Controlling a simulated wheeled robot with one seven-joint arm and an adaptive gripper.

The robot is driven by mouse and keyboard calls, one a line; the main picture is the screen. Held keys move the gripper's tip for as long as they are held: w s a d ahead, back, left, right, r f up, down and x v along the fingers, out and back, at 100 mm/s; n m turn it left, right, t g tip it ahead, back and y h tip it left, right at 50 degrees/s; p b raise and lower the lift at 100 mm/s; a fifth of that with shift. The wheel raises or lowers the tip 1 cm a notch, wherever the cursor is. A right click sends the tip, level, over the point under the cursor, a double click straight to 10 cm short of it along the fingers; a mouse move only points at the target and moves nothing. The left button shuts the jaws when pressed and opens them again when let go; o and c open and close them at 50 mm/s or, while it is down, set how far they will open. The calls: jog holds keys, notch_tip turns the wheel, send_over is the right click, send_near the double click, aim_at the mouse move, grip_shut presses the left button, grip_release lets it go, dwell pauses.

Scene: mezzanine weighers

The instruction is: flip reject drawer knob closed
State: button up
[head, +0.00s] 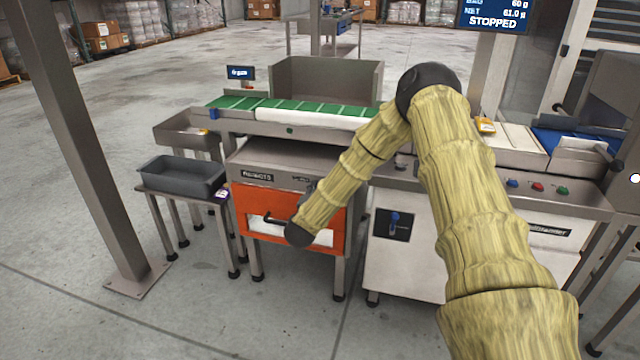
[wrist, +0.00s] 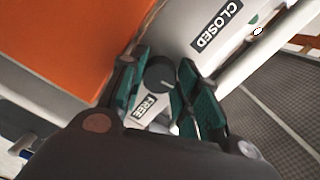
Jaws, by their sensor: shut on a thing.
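The reject drawer (head: 262,201) has an orange front under a grey top labelled REJECTS. Its dark handle (head: 266,220) shows in the head view, left of my wrist. In the wrist view, a black round knob (wrist: 159,73) sits on a pale plate between a FREE label (wrist: 152,106) and a CLOSED label (wrist: 216,25). My gripper (wrist: 163,78) has its green-padded fingers either side of the knob and is shut on it. I cannot tell which way the knob points. In the head view my arm hides the knob and most of the gripper.
A grey tray (head: 162,175) stands on a small stand left of the drawer. A green conveyor belt (head: 290,108) runs above the drawer cabinet. A white cabinet with a blue switch (head: 394,222) stands to the right. The floor in front is clear. A screen reads STOPPED (head: 493,20).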

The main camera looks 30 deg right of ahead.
jog(key=shift+a+n+g+p, duration=0.15)
jog(key=shift+n+g+p, duration=0.15)
jog(key=shift+n+p, duration=2.65)
jog(key=shift+f+n+b, duration=0.15)
jog(key=shift+n+b, duration=0.2)
jog(key=shift+n, duration=0.1)
jog(key=o, duration=0.8)
jog(key=shift+w, duration=0.1)
jog(key=shift+c, duration=0.2)
jog(key=v, duration=1.2)
jog(key=shift+f, duration=0.15)
